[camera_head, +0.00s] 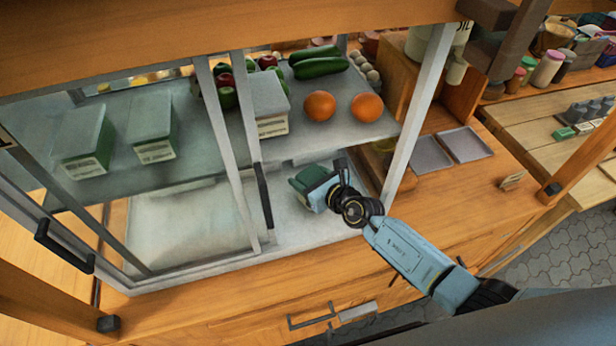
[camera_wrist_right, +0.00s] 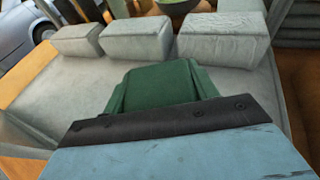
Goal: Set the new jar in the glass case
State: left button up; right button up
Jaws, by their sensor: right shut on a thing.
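The glass case (camera_head: 415,110) has pale posts, an upper shelf and a lower floor (camera_head: 305,232). My right gripper (camera_head: 325,188) reaches through the open right part of its front, below the upper shelf. My left gripper is not in view.
The upper shelf (camera_head: 200,145) holds green-and-white labelled boxes (camera_head: 150,130), oranges (camera_head: 319,106) and cucumbers (camera_head: 320,67). Door frames with black handles (camera_head: 264,195) stand left of my arm. In the right wrist view, pale blocks (camera_wrist_right: 137,39) line the back. Grey trays (camera_head: 466,145) lie right of the case.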

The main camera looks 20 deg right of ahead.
jog(key=o, duration=1.1)
jog(key=shift+f, duration=0.1)
jog(key=shift+o, duration=0.2)
jog(key=shift+r, duration=0.2)
jog(key=p+v, duration=0.3)
jog(key=v, duration=0.9)
